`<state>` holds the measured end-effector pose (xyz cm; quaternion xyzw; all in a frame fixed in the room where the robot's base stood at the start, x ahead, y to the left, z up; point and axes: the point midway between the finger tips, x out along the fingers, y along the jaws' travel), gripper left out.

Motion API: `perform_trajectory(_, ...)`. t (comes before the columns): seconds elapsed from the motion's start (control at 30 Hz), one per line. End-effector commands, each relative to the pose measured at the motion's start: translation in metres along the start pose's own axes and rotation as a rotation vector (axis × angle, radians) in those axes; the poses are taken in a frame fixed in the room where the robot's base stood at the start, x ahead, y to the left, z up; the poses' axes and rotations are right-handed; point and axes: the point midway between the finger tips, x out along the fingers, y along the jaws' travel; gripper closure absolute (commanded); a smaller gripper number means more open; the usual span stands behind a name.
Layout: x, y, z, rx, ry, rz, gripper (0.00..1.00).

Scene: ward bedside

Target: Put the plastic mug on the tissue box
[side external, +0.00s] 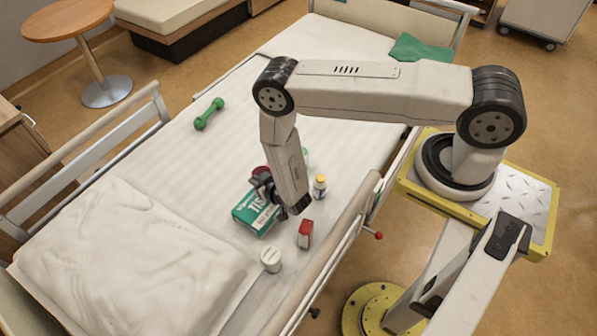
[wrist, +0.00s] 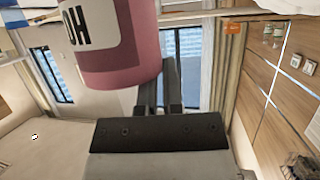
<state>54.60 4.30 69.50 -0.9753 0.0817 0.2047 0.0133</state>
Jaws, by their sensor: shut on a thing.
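The plastic mug is a dull pink cylinder with a white lettered label; it fills the upper left of the wrist view (wrist: 122,62). In the side view only a dark red part of the mug (side external: 259,170) shows, beside the fingers. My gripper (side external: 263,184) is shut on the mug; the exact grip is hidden. The fingers also show right beside the mug in the wrist view (wrist: 170,80). The green and white tissue box (side external: 246,216) lies on the bed, partly behind my gripper. The mug appears over its far edge; I cannot tell whether they touch.
A small red box (side external: 305,234), a white lidded jar (side external: 270,260) and a yellow-capped bottle (side external: 320,187) stand close by. A green dumbbell (side external: 209,114) lies further off. A pillow (side external: 130,250) is at lower left; a bed rail (side external: 345,235) runs along the near side.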

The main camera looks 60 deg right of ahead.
Motion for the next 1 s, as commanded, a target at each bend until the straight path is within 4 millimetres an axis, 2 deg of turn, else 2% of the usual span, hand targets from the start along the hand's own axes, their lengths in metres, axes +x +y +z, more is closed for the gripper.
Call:
perform_trajectory(0.1, 0.005, 0.0, 0.012, -0.001, 0.0, 0.0, 1.0)
perform_trajectory(0.3, 0.01, 0.0, 0.023, 0.0, 0.001, 0.0, 1.0)
perform_trajectory(0.77, 0.012, 0.0, 0.027, 0.0, 0.0, 0.0, 1.0)
perform_trajectory(0.8, 0.012, 0.0, 0.027, 0.0, 0.001, 0.0, 0.83)
perform_trajectory(0.9, 0.012, 0.0, 0.027, 0.0, 0.0, 0.0, 0.57)
perform_trajectory(1.0, 0.012, 0.0, 0.027, 0.0, 0.0, 0.0, 0.57)
